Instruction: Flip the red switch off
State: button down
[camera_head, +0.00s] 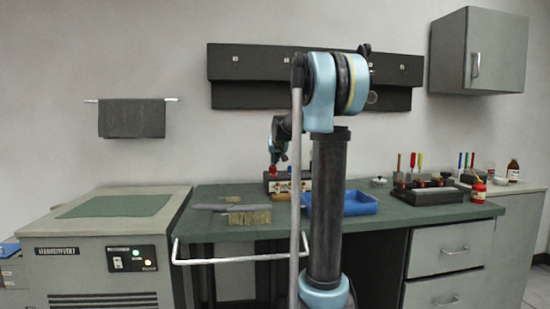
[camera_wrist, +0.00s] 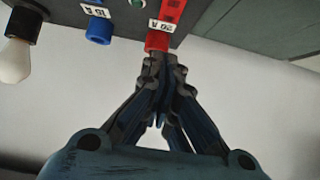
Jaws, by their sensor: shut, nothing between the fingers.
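A red switch (camera_wrist: 157,41) shows at the top centre of the wrist view, by a white label that seems to read 20 A, on a dark panel (camera_wrist: 125,28). A second red part (camera_wrist: 173,8) shows just above the label. My gripper (camera_wrist: 160,58) is shut and empty, its fingertips at the lower end of the red switch; I cannot tell whether they touch. In the head view a small panel box (camera_head: 287,183) stands on the green workbench, with a red part (camera_head: 272,170) at its left. My gripper (camera_head: 277,160) is just above it, small and unclear.
A blue switch or knob (camera_wrist: 98,31) and a white bulb (camera_wrist: 15,60) sit left of the red switch. A blue tray (camera_head: 345,203), tan cards (camera_head: 249,217) and a tool rack (camera_head: 432,195) are on the workbench (camera_head: 225,235). A grey cabinet machine (camera_head: 90,245) stands left.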

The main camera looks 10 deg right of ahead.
aim_at(274, 175)
jog(key=f, duration=0.1)
jog(key=w+f, duration=0.2)
jog(key=f, duration=0.1)
jog(key=shift+f, duration=0.6)
